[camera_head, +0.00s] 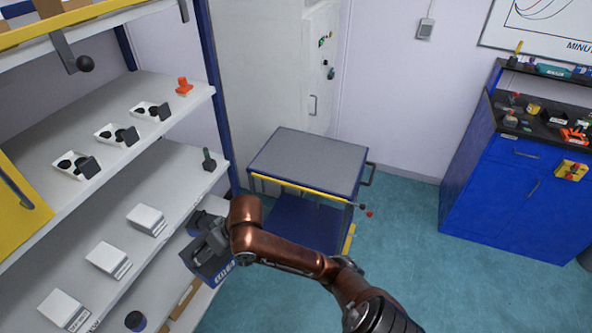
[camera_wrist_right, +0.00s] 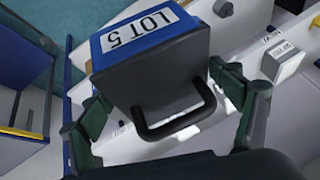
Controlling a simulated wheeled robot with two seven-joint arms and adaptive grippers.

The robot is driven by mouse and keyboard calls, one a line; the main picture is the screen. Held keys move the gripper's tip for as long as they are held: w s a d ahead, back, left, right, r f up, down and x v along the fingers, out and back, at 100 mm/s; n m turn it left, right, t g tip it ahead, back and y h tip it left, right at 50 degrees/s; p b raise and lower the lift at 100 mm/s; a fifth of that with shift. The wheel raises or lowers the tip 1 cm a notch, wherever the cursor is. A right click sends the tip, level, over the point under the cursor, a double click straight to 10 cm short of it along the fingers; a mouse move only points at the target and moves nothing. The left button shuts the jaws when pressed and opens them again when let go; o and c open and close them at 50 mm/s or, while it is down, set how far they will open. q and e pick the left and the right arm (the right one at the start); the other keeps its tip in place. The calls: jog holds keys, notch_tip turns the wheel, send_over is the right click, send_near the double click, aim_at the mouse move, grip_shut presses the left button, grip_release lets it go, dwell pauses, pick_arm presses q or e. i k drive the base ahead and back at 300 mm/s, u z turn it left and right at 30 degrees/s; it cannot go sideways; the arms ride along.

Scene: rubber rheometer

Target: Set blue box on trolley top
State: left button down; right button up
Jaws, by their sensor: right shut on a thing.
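The blue box (camera_head: 222,277) is at the shelf side in the head view, low in front of the shelves and left of the trolley. In the right wrist view the blue box (camera_wrist_right: 135,40) is tilted, with a white "LOT 5" label, a dark front and a dark loop handle. My right gripper (camera_wrist_right: 165,112) has its fingers on either side of the dark front and is shut on the box. The gripper also shows in the head view (camera_head: 208,246). The trolley's grey top (camera_head: 310,160) is bare. My left gripper is not in view.
White shelves (camera_head: 150,165) on the left hold small white trays and boxes, with a blue upright at their edge. A lever with a red knob (camera_head: 368,212) sticks out at the trolley's right front corner. A blue cabinet (camera_head: 500,190) stands right, with open floor between.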

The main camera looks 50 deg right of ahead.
aim_at(324, 160)
jog(key=u, duration=0.1)
jog(key=k, duration=0.35)
jog(key=z, duration=1.2)
jog(key=i, duration=0.7)
jog(key=z, duration=1)
jog(key=i, duration=1.1)
jog(key=u, duration=0.45)
jog(key=i, duration=0.75)
jog(key=u, duration=0.45)
